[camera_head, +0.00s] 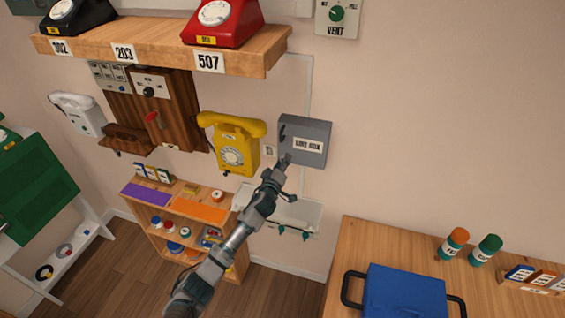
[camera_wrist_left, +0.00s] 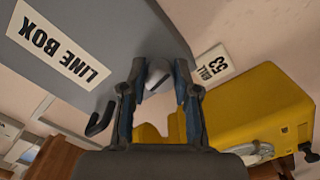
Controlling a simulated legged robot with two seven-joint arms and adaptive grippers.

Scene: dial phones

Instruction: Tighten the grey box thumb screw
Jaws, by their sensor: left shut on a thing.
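The grey box (camera_head: 318,130), labelled LINE BOX, is fixed to the wall right of the yellow phone; it fills the upper left of the left wrist view (camera_wrist_left: 110,50). My left gripper (camera_head: 284,162) reaches up to the box's lower left corner. In the left wrist view its two fingers (camera_wrist_left: 157,85) stand on either side of a small grey piece, the thumb screw (camera_wrist_left: 157,73), and are shut on it. The gripper hides the screw in the head view. My right gripper is in neither view.
The yellow phone (camera_head: 234,145) hangs close to the left of the gripper and also shows in the left wrist view (camera_wrist_left: 250,105). A dark hook (camera_wrist_left: 100,120) sticks out from the box. A wooden shelf (camera_head: 150,45) is above. A white tray (camera_head: 300,215) is below.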

